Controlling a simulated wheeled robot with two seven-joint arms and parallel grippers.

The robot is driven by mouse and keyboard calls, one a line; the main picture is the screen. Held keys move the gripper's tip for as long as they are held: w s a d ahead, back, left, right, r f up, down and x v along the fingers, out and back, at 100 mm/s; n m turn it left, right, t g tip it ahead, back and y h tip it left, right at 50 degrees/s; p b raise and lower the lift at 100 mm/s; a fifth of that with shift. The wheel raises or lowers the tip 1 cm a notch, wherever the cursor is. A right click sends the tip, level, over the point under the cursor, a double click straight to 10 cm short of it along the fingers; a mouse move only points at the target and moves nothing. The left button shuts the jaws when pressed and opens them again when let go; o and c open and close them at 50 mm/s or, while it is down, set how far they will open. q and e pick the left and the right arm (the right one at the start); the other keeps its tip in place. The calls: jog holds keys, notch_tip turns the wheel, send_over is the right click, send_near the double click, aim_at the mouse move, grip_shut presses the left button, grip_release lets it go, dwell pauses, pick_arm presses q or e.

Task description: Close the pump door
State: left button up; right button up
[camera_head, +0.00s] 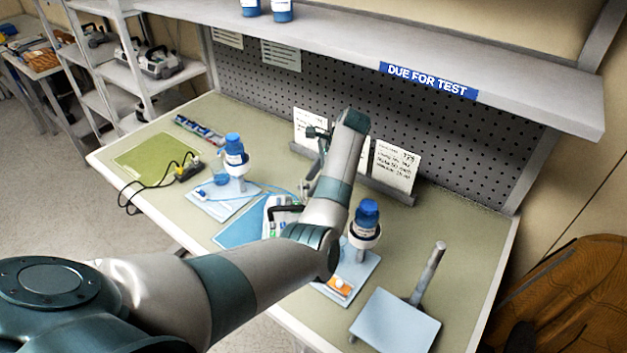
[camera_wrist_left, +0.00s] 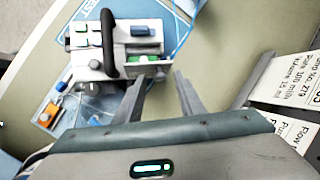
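The infusion pump (camera_head: 279,216) stands on a blue mat (camera_head: 240,233) near the middle of the bench, partly hidden behind my left arm in the head view. In the left wrist view the pump (camera_wrist_left: 120,45) shows a pale body, a black curved handle, small coloured buttons and green parts on the side nearest my gripper. I cannot tell clearly which part is the door or how far it stands open. My left gripper (camera_wrist_left: 160,78) has its two fingers apart with nothing between them, beside the pump's green-marked side. My right gripper is not in view.
Bottles in holders stand left (camera_head: 234,150) and right (camera_head: 366,215) of the pump. A plate with a post (camera_head: 397,322) is at the front right. Cards (camera_head: 395,166) lean behind. A cable (camera_head: 150,185) lies on the left, and a shelf (camera_head: 440,60) overhangs the back.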

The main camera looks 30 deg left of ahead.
pick_arm(q)
grip_shut()
